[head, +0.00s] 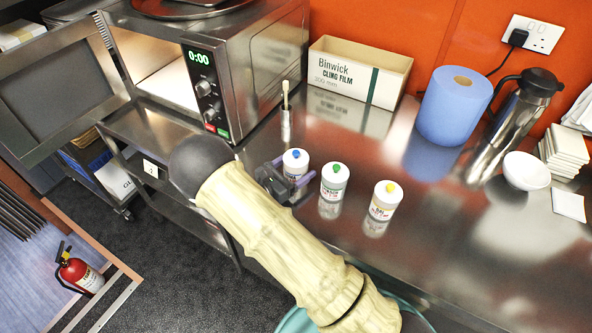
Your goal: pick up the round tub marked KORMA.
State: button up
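Three round white tubs stand upright in a slanting row on the steel counter: a blue-topped tub (295,163), a green-topped tub (334,181) and a yellow-topped tub (384,200). Their labels are too small to read surely, so I cannot tell which is marked KORMA. My gripper (290,175) is low over the counter at the blue-topped tub, with dark fingers at its left and front. They hide its lower part. I cannot tell whether they touch it or how wide they stand. The green-topped and yellow-topped tubs are clear of the gripper.
A steel cup with a brush (286,122) stands behind the blue-topped tub. The oven (215,70) is at the left, the cling film box (358,72) behind. A blue roll (454,105), flask (505,125) and white bowl (526,171) stand right. The front right counter (490,250) is clear.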

aim_at(296, 152)
jog(key=c, duration=0.9)
jog(key=shift+o, duration=0.2)
jog(key=shift+r+b, duration=0.35)
jog(key=shift+r, duration=4.7)
